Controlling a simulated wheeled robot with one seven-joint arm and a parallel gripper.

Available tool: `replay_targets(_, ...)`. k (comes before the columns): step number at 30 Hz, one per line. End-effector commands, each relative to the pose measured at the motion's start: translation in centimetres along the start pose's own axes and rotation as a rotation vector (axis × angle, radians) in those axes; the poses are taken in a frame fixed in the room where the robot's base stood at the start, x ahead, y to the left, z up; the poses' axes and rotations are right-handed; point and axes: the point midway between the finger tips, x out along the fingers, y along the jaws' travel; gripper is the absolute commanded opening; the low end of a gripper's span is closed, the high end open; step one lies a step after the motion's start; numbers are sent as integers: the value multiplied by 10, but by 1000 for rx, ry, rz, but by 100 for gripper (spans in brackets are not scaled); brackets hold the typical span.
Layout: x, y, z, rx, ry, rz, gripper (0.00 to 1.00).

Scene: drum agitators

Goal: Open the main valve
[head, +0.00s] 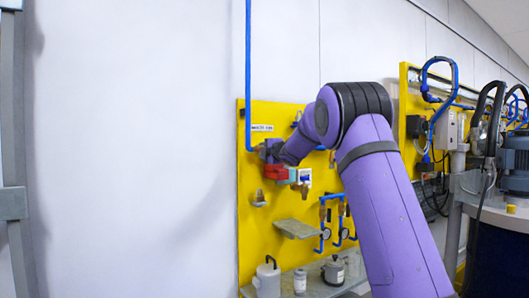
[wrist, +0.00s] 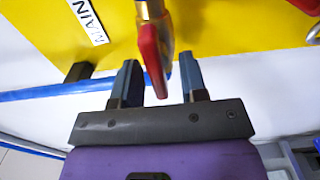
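The main valve has a red lever handle (wrist: 151,58) on a brass body (wrist: 165,28), on the yellow panel (head: 260,235). A white label (wrist: 88,20) reading MAIN is beside it in the wrist view. My gripper (wrist: 159,66) is open, with the lever between its two fingers. The lever is close to the left finger, with a clear gap to the right one; I cannot tell if it touches the left. In the head view my gripper (head: 268,150) is at the upper part of the panel, below the label (head: 262,127), and the lever cannot be made out clearly.
A blue pipe (head: 248,70) runs down the wall to the panel. A red block (head: 275,172) and a white-and-blue unit (head: 304,177) are just below my gripper. Machinery (head: 514,165) is at right.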

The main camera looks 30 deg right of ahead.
Motion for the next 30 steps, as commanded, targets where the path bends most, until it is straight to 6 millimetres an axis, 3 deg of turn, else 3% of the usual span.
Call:
replay_targets(18,-95,0,0,1,-2,-1,39)
replay_targets(30,-105,-1,0,0,-1,-1,39)
